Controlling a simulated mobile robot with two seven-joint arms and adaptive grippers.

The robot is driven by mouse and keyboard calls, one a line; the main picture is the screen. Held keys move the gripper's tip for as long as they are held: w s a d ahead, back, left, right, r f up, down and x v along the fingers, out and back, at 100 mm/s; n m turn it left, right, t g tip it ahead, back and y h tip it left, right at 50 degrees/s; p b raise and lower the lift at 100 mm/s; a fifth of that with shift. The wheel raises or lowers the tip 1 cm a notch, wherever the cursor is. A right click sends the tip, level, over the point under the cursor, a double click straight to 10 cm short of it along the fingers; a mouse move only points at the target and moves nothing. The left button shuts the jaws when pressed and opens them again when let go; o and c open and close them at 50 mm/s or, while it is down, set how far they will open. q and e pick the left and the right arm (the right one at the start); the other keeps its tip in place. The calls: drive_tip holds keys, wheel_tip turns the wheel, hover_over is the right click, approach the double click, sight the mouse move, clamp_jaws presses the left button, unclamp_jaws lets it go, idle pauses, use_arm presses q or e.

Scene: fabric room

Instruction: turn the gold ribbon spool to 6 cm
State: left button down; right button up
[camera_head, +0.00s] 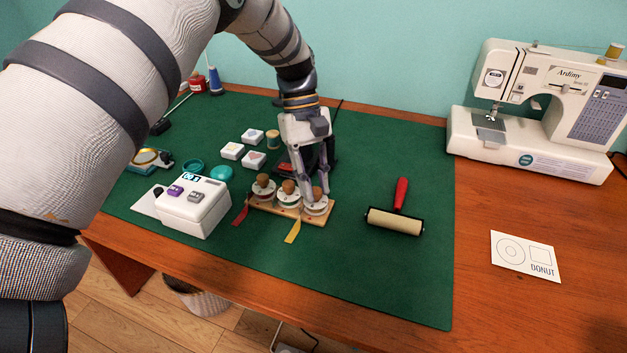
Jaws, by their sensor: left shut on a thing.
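Three ribbon spools with brown knobs stand in a row on a wooden board (262,208) on the green mat. A gold ribbon tail (292,233) hangs out in front of the board, seemingly from the right-hand spool (318,208). A red ribbon tail (240,215) comes out by the left spool (263,190). The middle spool (289,199) is next to the right one. My left gripper (316,189) points down over the right spool, its fingers shut on that spool's knob, which they partly hide. My right gripper is out of view.
A white box (195,213) with a small display and buttons stands left of the spools; its reading is too small to read. A red-handled roller (395,219) lies to the right. White blocks (253,159) lie behind. A sewing machine (535,145) stands back right.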

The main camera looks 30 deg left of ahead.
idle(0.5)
use_arm(q)
drive_tip(key=c, duration=1.4)
unclamp_jaws()
drive_tip(key=shift+c, duration=0.2)
drive_tip(key=v, duration=1.2)
